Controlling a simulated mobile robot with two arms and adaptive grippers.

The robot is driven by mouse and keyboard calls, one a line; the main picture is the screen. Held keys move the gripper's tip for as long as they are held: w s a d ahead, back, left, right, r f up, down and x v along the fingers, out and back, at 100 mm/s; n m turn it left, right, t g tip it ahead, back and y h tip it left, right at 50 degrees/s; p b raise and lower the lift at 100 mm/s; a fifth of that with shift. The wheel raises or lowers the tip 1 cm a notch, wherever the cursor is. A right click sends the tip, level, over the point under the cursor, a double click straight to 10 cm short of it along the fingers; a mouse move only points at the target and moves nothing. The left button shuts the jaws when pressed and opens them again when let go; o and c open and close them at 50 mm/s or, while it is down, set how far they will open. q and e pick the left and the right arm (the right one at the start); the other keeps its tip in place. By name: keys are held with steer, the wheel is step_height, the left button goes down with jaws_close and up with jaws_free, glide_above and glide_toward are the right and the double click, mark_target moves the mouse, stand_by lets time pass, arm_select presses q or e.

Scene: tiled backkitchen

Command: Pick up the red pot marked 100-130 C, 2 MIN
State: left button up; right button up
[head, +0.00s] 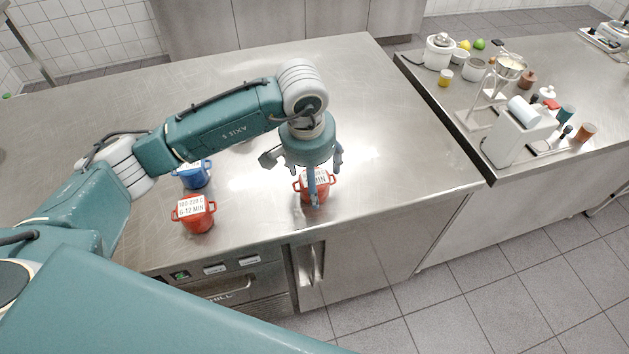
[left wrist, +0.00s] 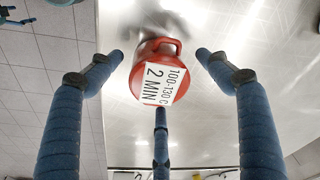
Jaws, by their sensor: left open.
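The red pot marked 100-130 C, 2 MIN (head: 326,192) stands near the front edge of the steel counter, partly hidden by my left gripper in the head view. In the left wrist view the pot (left wrist: 150,62) shows a red handle and a white label reading 100-130 C, 2 MIN. My left gripper (head: 311,170) is over the pot with its three blue fingers spread open. In the wrist view the fingers (left wrist: 160,75) lie around the pot's outline, with nothing gripped. Whether any finger touches the pot I cannot tell. My right gripper is out of view.
Another red pot (head: 197,224) with a different label stands to the left near the front edge. A blue pot (head: 196,181) stands just behind it, below my left arm. A second counter (head: 440,109) on the right holds several items. The counter's back right is clear.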

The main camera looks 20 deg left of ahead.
arm_select(q)
steer(key=c, duration=1.3)
steer(key=shift+w, duration=0.1)
steer(key=shift+c, duration=0.9)
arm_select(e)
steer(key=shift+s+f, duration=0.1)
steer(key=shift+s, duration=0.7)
arm_select(q)
steer(key=shift+r, duration=0.1)
